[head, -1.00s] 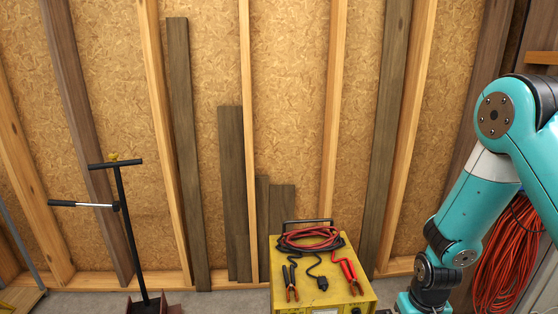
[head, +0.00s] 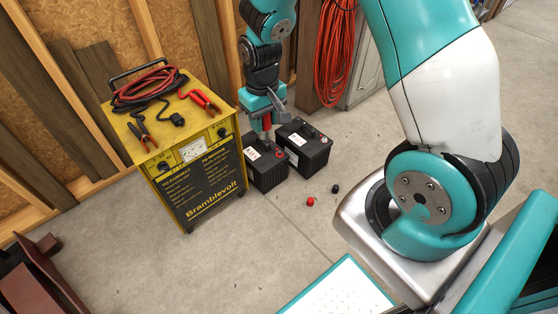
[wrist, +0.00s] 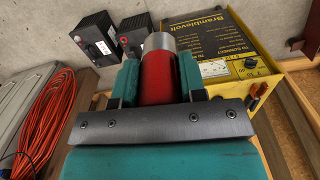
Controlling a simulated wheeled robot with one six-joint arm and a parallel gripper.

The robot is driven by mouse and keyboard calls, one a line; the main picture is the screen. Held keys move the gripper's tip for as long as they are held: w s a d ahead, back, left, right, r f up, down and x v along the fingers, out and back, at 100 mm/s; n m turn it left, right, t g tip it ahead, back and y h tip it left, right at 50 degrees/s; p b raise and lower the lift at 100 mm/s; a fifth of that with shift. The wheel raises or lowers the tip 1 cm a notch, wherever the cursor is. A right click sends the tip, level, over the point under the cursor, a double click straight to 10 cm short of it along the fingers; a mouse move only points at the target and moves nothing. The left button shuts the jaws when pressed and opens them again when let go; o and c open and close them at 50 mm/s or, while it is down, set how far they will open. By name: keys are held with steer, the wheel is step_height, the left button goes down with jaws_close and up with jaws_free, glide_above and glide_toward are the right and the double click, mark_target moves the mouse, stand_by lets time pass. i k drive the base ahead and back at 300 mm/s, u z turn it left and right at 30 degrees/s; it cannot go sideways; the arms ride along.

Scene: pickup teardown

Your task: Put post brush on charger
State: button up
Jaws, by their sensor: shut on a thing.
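The post brush (wrist: 156,85) is a red cylinder with a grey metal end, held between the jaws of my gripper (wrist: 157,72) in the wrist view. In the head view my gripper (head: 266,122) hangs down just right of the charger, above the batteries; little of the brush shows there. The charger (head: 205,178) is a yellow box with a black lettered front, a dial and two knobs, standing upright on the floor. Red and black cables and clamps lie on its top. It also shows in the wrist view (wrist: 205,38), upper right.
Two black batteries (head: 308,150) stand on the floor right of the charger. A red cap (head: 310,202) and a black cap (head: 336,188) lie before them. An orange cable coil (head: 333,50) hangs at the back. Concrete floor in front of the charger is clear.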

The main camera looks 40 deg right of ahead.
mark_target(170, 113)
steer(key=u, duration=1.25)
steer(key=i, duration=1.15)
steer(key=z, duration=1.65)
steer(key=i, duration=0.5)
steer(key=z, duration=0.05)
